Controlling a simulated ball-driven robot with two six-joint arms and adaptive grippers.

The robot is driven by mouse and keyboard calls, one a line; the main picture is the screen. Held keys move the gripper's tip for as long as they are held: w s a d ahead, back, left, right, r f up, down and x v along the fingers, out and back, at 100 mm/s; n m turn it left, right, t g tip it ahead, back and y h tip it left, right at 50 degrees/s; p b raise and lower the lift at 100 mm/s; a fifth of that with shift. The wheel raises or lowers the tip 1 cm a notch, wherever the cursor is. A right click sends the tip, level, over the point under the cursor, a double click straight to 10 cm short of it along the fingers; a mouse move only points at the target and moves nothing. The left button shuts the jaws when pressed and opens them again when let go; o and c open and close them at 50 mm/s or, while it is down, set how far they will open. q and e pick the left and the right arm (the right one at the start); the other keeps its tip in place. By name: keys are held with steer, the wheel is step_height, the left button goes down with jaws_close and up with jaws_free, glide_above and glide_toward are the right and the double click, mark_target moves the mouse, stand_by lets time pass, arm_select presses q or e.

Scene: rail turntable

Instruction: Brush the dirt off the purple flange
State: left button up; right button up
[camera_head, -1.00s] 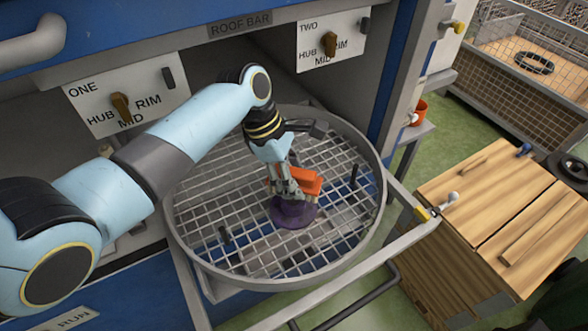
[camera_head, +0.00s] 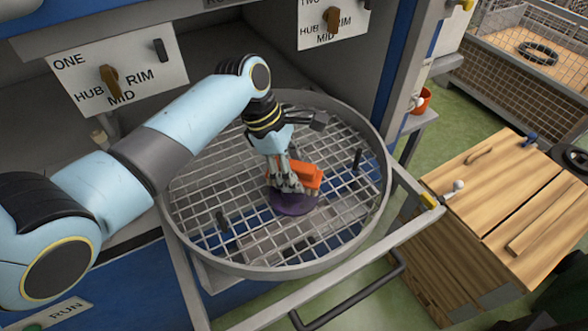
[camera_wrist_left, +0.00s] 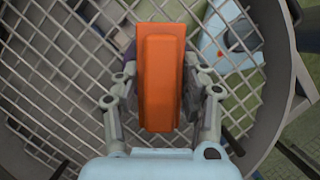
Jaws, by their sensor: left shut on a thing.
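The purple flange (camera_head: 294,203) lies on the round wire-grid turntable (camera_head: 379,205), right of its middle. My left gripper (camera_head: 296,185) is above it, shut on an orange brush (camera_head: 309,176). In the left wrist view the brush's orange block (camera_wrist_left: 162,75) sits between the two fingers of my left gripper (camera_wrist_left: 162,98). The brush covers part of the flange; only a purple sliver shows beside it there. The brush's underside is hidden, so I cannot tell whether it touches the flange. I see no dirt clearly. My right gripper is not in view.
The turntable has a raised rim and dark upright pegs (camera_head: 356,160). A grey rail frame (camera_head: 345,276) runs along its front. Panels with dials (camera_head: 116,80) stand behind. A wooden cabinet (camera_head: 470,200) is at the right, and an orange cup (camera_head: 421,100) sits on a small shelf.

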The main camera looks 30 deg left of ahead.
arm_select(q)
steer(key=shift+f, duration=0.15)
steer(key=shift+f, duration=0.4)
